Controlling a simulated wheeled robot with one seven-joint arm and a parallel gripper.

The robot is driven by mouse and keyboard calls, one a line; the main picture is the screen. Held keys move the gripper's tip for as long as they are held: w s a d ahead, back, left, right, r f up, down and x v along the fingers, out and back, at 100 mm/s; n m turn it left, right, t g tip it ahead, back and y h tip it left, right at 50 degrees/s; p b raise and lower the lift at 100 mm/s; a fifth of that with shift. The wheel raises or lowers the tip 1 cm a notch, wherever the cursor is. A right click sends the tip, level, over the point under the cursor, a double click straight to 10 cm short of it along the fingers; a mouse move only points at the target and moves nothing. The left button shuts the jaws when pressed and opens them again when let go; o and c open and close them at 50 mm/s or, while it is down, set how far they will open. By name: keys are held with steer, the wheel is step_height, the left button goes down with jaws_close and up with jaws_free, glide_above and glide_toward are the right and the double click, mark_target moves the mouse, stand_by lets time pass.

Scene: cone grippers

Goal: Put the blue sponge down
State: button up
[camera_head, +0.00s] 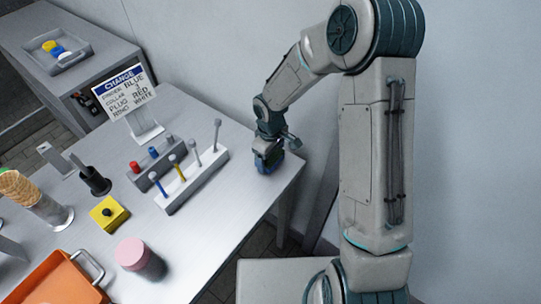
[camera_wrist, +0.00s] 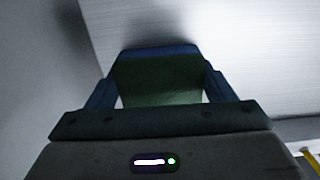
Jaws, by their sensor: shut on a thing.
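The blue sponge (camera_head: 272,164) is in my gripper (camera_head: 268,156), low over the back right corner of the grey table (camera_head: 225,205). In the wrist view the sponge (camera_wrist: 160,82) shows a dark green face with a blue edge at the top. My gripper (camera_wrist: 160,90) is shut on it, with one finger on each side. A shadow lies on the table close by the sponge. I cannot tell whether the sponge touches the table.
A grey rack (camera_head: 190,180) with several upright rods stands left of the gripper. Behind it is a sign (camera_head: 124,90) on a stand. A yellow box (camera_head: 108,213), a pink-topped cylinder (camera_head: 132,255) and an orange tray (camera_head: 50,285) are farther left. The table's right edge is close.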

steer(key=shift+f, duration=0.25)
steer(key=shift+f, duration=0.1)
steer(key=shift+f+b, duration=0.15)
steer(key=shift+b, duration=0.15)
steer(key=o, duration=1)
steer(key=shift+c, duration=0.2)
steer(key=shift+r, duration=0.2)
